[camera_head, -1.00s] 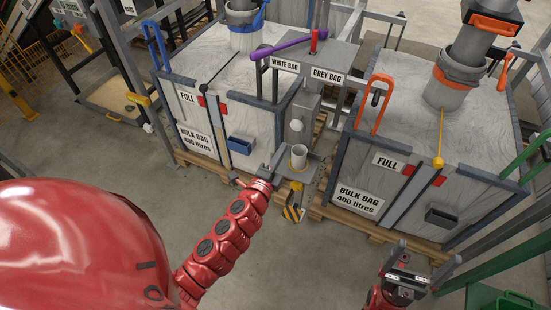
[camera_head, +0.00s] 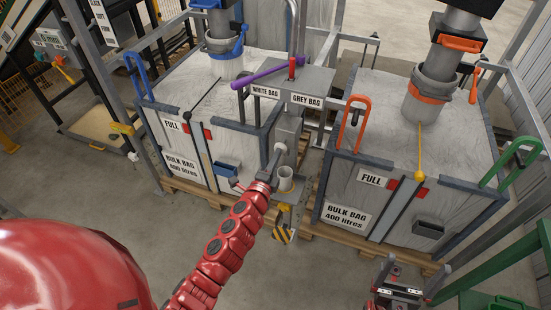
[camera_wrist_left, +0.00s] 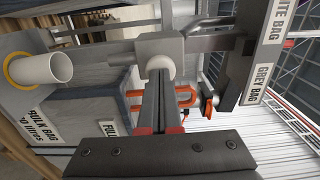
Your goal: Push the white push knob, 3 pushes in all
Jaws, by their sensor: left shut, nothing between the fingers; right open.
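The white push knob (camera_head: 280,147) sits on the front of a grey metal post between the two bulk bags. In the left wrist view the round white knob (camera_wrist_left: 160,66) is straight ahead of my fingers. My left gripper (camera_head: 273,164) is shut and empty, its fingertips at the knob. In the left wrist view my left gripper (camera_wrist_left: 158,82) overlaps the knob's lower edge; I cannot tell whether they touch. My right gripper (camera_head: 402,284) is open and empty at the bottom right, away from the knob.
A white cup (camera_head: 285,181) stands on a bracket just below the knob; it also shows in the left wrist view (camera_wrist_left: 42,69). Bulk bags stand left (camera_head: 187,166) and right (camera_head: 349,214). A purple lever (camera_head: 268,66) lies above. Grey floor is clear in front.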

